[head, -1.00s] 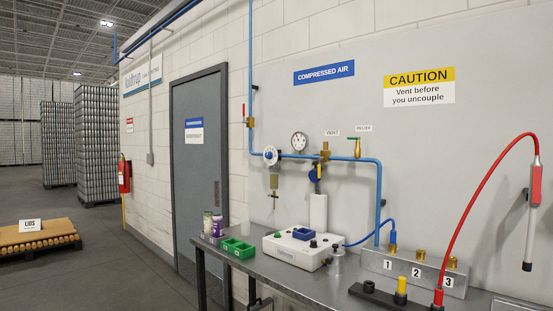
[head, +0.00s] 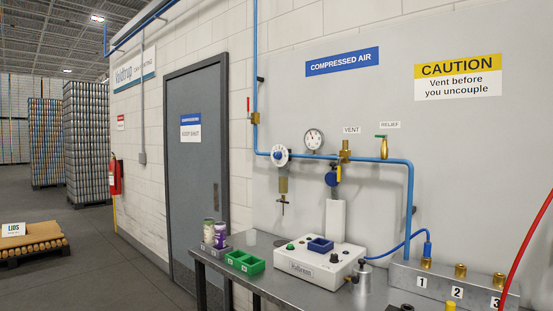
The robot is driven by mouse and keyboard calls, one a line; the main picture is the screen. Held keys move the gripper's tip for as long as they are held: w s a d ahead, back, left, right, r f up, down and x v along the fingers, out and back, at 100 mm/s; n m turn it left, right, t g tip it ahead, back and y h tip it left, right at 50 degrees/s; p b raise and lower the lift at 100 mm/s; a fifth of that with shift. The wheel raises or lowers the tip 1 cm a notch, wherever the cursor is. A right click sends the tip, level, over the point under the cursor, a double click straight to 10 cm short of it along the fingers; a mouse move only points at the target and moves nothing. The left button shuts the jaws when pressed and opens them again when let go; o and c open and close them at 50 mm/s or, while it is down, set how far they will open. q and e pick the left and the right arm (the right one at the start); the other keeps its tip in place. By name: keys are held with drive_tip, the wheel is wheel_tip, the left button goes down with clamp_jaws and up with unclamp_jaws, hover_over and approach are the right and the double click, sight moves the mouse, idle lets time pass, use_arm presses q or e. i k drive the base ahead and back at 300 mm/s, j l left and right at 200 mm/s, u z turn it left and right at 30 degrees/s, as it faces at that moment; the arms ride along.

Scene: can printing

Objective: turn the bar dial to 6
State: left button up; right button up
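A round white dial with a blue knob or rim (head: 280,155) sits on the blue air pipe, left of the pressure gauge. Its numbers and setting are too small to read. The pressure gauge (head: 314,139) has a white face and stands above the pipe. Its reading cannot be made out. A filter bowl (head: 283,185) hangs below the dial. Neither of my grippers is in view.
A steel bench (head: 275,280) runs below the pipe. It holds a white tester (head: 310,262), a green tray (head: 245,262) and a numbered coupling block (head: 440,283). A red hose (head: 527,245) hangs at right. Open floor (head: 70,250) lies left.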

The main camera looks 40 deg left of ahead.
sight(278, 154)
drive_tip(key=i+j, duration=0.1)
drive_tip(key=j, duration=0.25)
drive_tip(key=i+j, duration=0.15)
drive_tip(key=j, duration=0.2)
drive_tip(key=i+j, duration=0.1)
drive_tip(key=j, duration=0.3)
drive_tip(key=i+j, duration=0.15)
drive_tip(key=j, duration=0.2)
drive_tip(key=i+j, duration=0.1)
drive_tip(key=j, duration=0.25)
drive_tip(key=z, duration=0.05)
